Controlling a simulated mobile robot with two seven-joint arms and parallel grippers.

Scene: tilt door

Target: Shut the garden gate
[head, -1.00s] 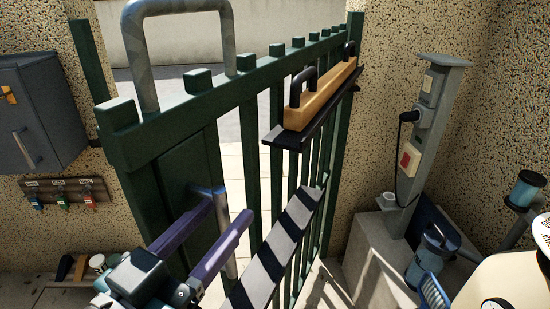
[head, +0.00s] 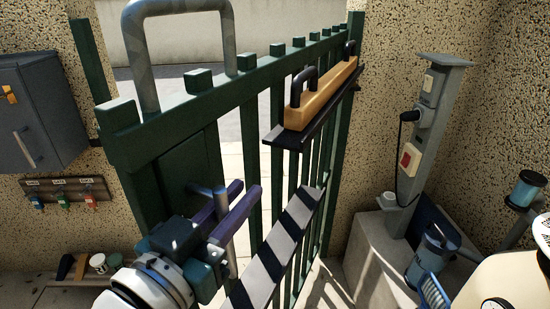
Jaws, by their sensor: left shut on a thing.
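The dark green garden gate (head: 190,84) stands ajar, its near edge swung toward me and its far side by the wall at the right. A grey metal pull handle (head: 224,245) sticks out from its near panel. My left gripper (head: 245,190) is shut on this handle, with its purple fingers on either side of the upright bar. A tall grey metal hoop (head: 146,60) rises over the gate's top rail. A green post (head: 90,70) stands left of the gate, with a gap between them. My right gripper is not in view.
A wooden tool (head: 320,95) with black handles rests on a ledge on the gate. A grey cabinet (head: 35,115) and key rack (head: 65,192) hang at left. A socket post (head: 425,145) and blue watering can (head: 430,255) stand right, on or near a concrete block (head: 375,262).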

